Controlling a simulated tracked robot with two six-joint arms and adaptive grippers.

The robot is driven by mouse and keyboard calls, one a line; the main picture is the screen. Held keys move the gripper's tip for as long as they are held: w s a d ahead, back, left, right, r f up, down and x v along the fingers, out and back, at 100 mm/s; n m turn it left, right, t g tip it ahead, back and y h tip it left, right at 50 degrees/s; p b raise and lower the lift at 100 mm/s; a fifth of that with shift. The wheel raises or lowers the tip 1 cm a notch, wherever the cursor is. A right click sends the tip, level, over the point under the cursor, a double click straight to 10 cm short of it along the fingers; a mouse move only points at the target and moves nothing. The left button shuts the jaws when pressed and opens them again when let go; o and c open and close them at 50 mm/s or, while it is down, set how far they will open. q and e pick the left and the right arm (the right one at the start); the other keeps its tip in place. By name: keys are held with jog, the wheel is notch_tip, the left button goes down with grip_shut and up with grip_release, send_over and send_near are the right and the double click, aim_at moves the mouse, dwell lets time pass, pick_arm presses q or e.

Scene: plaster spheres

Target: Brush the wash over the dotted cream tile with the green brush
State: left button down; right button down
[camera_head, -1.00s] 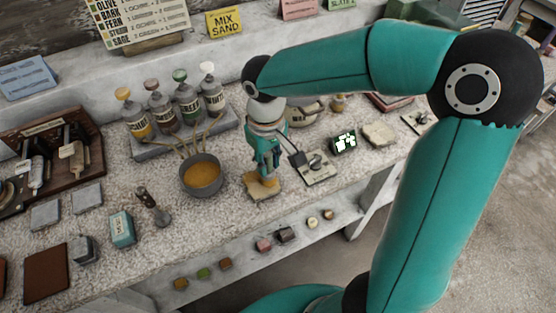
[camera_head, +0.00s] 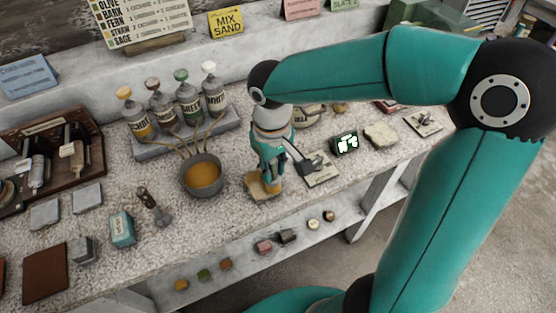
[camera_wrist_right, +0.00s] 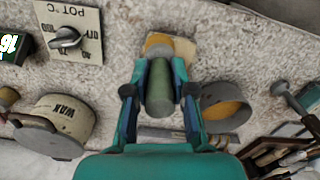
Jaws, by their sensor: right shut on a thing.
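My right gripper (camera_head: 270,168) points down over a cream tile (camera_head: 256,190) on the bench. In the right wrist view, the gripper (camera_wrist_right: 158,92) is shut on a green brush (camera_wrist_right: 159,88), whose thick round handle stands between the fingers. The brush's ochre end is low at the tile (camera_wrist_right: 185,48), where an ochre patch shows; exact contact is hard to tell. The tile's dots cannot be made out. A grey pot (camera_head: 202,177) of ochre wash stands left of the gripper and also shows in the right wrist view (camera_wrist_right: 226,104). My left gripper is not in view.
Several bottles (camera_head: 188,100) stand in a rack behind the pot. A dial plate (camera_head: 322,170) and a lit display (camera_head: 345,143) lie to the right. A wax tin (camera_wrist_right: 60,122) is nearby.

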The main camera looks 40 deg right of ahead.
jog(key=shift+s+a, duration=0.15)
jog(key=shift+s, duration=0.35)
jog(key=shift+w, duration=0.65)
jog(key=shift+w+d+p, duration=0.25)
jog(key=shift+w, duration=0.35)
jog(key=shift+w+d+p, duration=0.2)
jog(key=shift+w, duration=0.4)
jog(key=shift+s+a+r+p, duration=0.2)
jog(key=shift+s+r+p, duration=0.1)
jog(key=shift+s+r, duration=0.55)
jog(key=shift+s+f, duration=0.1)
jog(key=shift+f, duration=0.05)
